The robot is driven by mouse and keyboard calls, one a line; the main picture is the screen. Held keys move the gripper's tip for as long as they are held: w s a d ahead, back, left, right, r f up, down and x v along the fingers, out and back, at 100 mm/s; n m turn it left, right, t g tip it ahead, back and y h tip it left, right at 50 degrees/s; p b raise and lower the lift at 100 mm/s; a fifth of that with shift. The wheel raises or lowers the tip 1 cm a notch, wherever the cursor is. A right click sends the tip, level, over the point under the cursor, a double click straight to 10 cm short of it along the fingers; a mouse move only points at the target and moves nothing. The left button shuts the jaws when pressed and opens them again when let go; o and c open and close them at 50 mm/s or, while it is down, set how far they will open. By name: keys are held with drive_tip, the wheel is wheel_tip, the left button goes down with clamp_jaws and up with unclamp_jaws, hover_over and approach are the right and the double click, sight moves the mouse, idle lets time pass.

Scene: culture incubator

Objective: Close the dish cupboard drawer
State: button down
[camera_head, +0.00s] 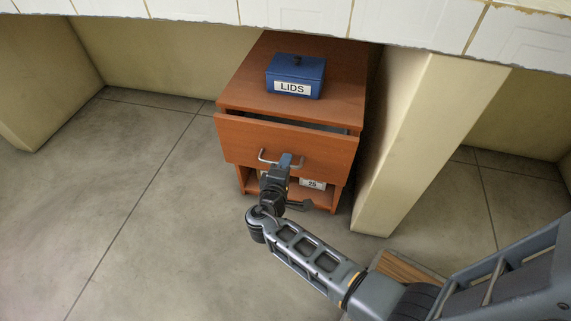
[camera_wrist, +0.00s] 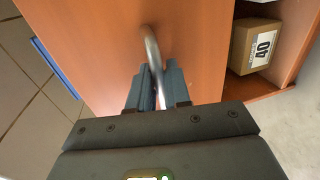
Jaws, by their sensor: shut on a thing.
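The wooden dish cupboard (camera_head: 345,70) stands under a tiled counter. Its drawer (camera_head: 230,142) is partly open, with a dark gap above its front in the head view. The drawer has a curved metal handle (camera_head: 263,156), which also shows in the wrist view (camera_wrist: 151,42). My gripper (camera_head: 286,161) is at the handle, in front of the drawer. In the wrist view my gripper (camera_wrist: 155,85) has its fingers shut around the handle bar. The drawer's inside is mostly hidden.
A blue box labelled LIDS (camera_head: 295,75) sits on the cupboard top. Below the drawer is an open shelf with a labelled box (camera_head: 312,183), also in the wrist view (camera_wrist: 252,45). A counter support (camera_head: 415,140) stands close on the right. Floor is clear on the left.

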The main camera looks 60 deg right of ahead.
drive_tip(key=shift+r+b+x, duration=0.2)
drive_tip(key=shift+x, duration=0.7)
drive_tip(key=shift+r+b+x, duration=0.15)
drive_tip(key=shift+r+x, duration=0.05)
drive_tip(key=shift+x, duration=0.7)
drive_tip(key=shift+d, duration=0.15)
drive_tip(key=c, duration=1.3)
unclamp_jaws()
drive_tip(key=shift+r, duration=0.1)
drive_tip(key=p+v, duration=0.1)
drive_tip(key=v, duration=0.6)
drive_tip(key=shift+a+p, duration=0.4)
drive_tip(key=shift+a, duration=0.05)
drive_tip(key=shift+s, duration=0.1)
drive_tip(key=shift+f, duration=0.2)
